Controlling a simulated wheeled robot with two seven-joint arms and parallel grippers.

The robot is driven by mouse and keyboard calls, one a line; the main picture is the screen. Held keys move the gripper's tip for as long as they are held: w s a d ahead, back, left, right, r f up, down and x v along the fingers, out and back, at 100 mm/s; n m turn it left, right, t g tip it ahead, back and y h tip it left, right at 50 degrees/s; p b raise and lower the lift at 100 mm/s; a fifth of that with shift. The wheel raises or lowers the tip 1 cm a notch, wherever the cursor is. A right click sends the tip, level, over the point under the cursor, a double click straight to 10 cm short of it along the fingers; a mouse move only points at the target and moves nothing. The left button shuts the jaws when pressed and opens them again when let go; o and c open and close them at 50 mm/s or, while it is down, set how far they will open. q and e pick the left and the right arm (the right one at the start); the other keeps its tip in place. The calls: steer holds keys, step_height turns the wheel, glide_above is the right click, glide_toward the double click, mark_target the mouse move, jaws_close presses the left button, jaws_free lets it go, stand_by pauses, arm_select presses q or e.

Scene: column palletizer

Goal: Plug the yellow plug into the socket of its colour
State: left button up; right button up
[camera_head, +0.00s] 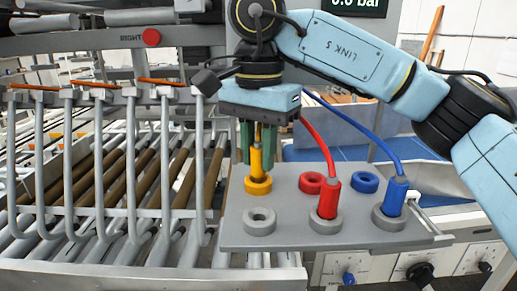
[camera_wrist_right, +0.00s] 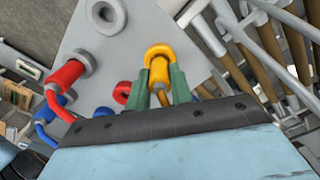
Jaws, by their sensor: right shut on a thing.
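My right gripper (camera_head: 257,150) points down with its green fingers shut on the yellow plug (camera_head: 257,164), which is upright. The plug's lower end meets the opening of the yellow socket ring (camera_head: 258,186); I cannot tell how deep it sits. In the right wrist view the plug (camera_wrist_right: 159,76) lies between the fingers (camera_wrist_right: 161,88), its end at the yellow ring (camera_wrist_right: 158,49). An empty grey ring (camera_head: 260,222) is in front of the yellow socket. My left gripper is not in view.
On the same grey board (camera_head: 285,236), a red plug (camera_head: 328,200) and a blue plug (camera_head: 395,196) stand in grey rings, cables rising behind. A red socket (camera_head: 312,182) and a blue socket (camera_head: 364,182) are empty. Rollers and curved bars (camera_head: 130,170) fill the left.

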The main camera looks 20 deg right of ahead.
steer(key=shift+f, duration=0.3)
stand_by(0.4)
steer(key=o, duration=1)
